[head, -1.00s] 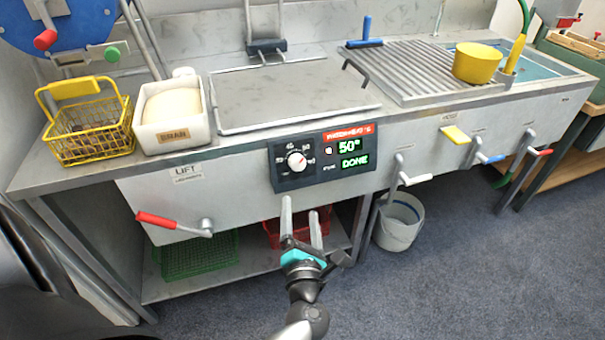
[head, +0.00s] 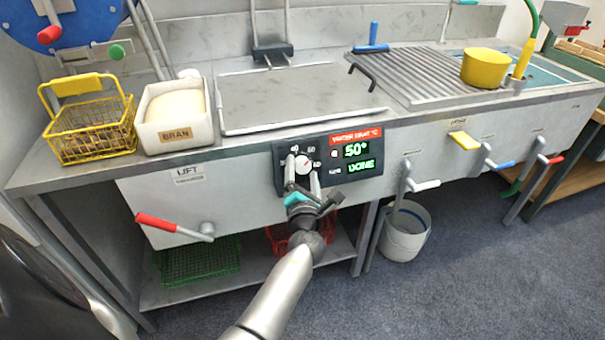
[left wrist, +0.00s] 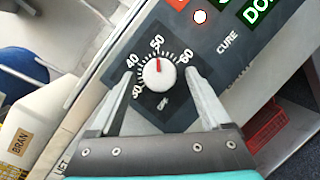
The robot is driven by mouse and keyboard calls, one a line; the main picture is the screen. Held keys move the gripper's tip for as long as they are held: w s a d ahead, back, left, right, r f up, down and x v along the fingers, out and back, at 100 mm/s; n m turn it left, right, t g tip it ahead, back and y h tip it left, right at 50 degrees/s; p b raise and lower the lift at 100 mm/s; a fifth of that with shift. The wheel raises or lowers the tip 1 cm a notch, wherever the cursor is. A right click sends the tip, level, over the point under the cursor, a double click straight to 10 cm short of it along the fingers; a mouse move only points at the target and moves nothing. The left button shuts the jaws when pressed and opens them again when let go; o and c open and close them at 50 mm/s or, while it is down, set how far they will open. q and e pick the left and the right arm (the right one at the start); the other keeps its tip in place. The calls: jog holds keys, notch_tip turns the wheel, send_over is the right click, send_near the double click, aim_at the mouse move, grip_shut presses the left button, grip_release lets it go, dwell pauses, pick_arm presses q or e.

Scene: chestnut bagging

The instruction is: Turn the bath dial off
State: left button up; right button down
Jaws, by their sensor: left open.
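The bath dial (head: 303,164) is a white round knob with a red pointer on a dark control panel (head: 347,174) on the front of the steel bench. In the left wrist view the dial (left wrist: 159,75) has its pointer up at the 50 mark, with OFF printed below it. The display reads 50° and DONE in green. My left gripper (head: 303,176) is open, its fingers pointing at the panel on either side of the dial. In the left wrist view its fingers (left wrist: 165,92) flank the knob, with gaps on both sides. My right gripper is not in view.
A lift lever with a red handle (head: 156,222) sticks out left of the panel. Levers with white (head: 426,185), yellow (head: 465,141), blue and red handles stand to the right. A grey bucket (head: 404,232) and a red basket (head: 283,238) are below.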

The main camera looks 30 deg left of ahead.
pick_arm(q)
grip_shut()
dwell(0.8)
